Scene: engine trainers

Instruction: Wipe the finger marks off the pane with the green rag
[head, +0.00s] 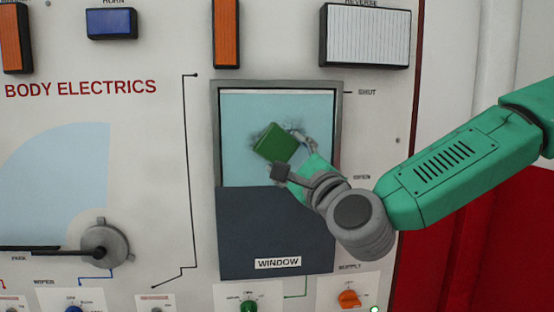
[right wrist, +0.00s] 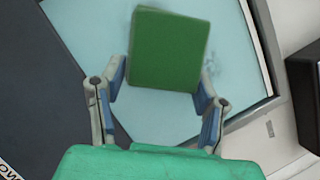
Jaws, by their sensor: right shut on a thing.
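The pane (head: 240,120) is a light blue window in a grey frame on the training board, and it also fills the middle of the right wrist view (right wrist: 100,30). Dark smudgy finger marks (head: 262,135) show on it around the rag. The green rag (head: 278,145) is a flat square block in front of the pane, tilted in the head view; it also shows in the right wrist view (right wrist: 170,50). My right gripper (head: 295,155) is shut on the rag, with a finger at each side of it. Whether the rag touches the glass is hard to tell. My left gripper is out of view.
A dark panel labelled WINDOW (head: 275,235) covers the lower part of the frame. Below are an orange supply knob (head: 349,299) and a green knob (head: 249,306). A wiper arm on a round hub (head: 104,245) sits at the left. Switch blocks line the top.

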